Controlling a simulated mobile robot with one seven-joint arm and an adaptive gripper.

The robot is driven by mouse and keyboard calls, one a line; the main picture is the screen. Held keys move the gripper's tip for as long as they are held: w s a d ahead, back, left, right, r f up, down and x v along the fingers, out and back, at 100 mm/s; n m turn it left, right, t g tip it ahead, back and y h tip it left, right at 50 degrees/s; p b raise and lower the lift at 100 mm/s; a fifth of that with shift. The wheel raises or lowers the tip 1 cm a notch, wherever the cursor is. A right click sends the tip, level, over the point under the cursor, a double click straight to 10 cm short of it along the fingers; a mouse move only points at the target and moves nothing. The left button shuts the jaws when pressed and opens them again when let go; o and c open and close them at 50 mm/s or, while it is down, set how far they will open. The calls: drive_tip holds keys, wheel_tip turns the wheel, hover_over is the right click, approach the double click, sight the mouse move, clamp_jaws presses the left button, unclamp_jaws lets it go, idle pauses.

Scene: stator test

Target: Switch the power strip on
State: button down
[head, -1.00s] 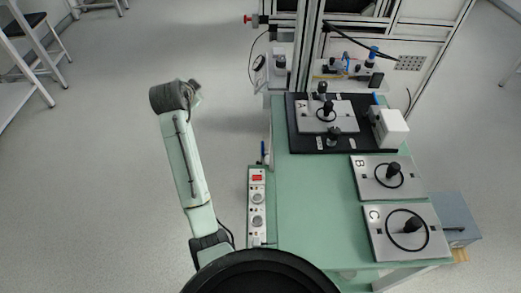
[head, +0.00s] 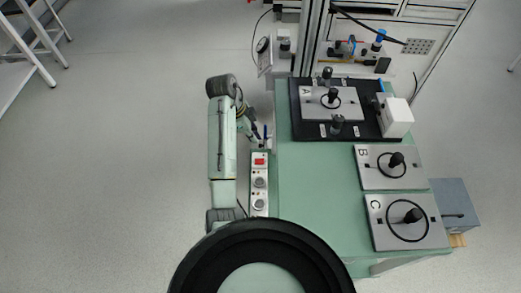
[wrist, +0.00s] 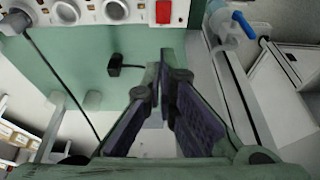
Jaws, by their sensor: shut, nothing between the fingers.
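The power strip (head: 259,204) is a pale strip with several round sockets along the left side of the green table. Its red switch (head: 259,161) is at the far end. In the wrist view the strip (wrist: 88,14) runs along the top edge, with the red switch (wrist: 172,12) at its right end. My gripper (head: 256,140) is beside the far end of the strip, close to the switch. In the wrist view my gripper (wrist: 166,62) is shut and empty, its tips below the switch and apart from it. I cannot tell whether the switch is on.
A blue-handled fitting (wrist: 243,24) is right of the switch in the wrist view. A black plug-like part (wrist: 120,66) is on the green panel, left of my fingertips. The green table (head: 310,190) carries plates A (head: 315,108), B (head: 372,180) and C (head: 380,235). Floor left of my arm is clear.

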drive_tip(key=b, duration=0.4)
hover_over(264, 162)
drive_tip(key=a, duration=0.2)
wheel_tip(264, 162, down, 5)
drive_tip(key=p+x, duration=0.1)
drive_tip(key=x, duration=0.1)
drive_tip(key=p+x, duration=0.1)
drive_tip(key=x, duration=0.2)
drive_tip(key=a+p+x, duration=0.1)
drive_tip(key=x, duration=0.2)
drive_tip(key=shift+d+f, duration=0.1)
drive_tip(key=shift+f, duration=0.2)
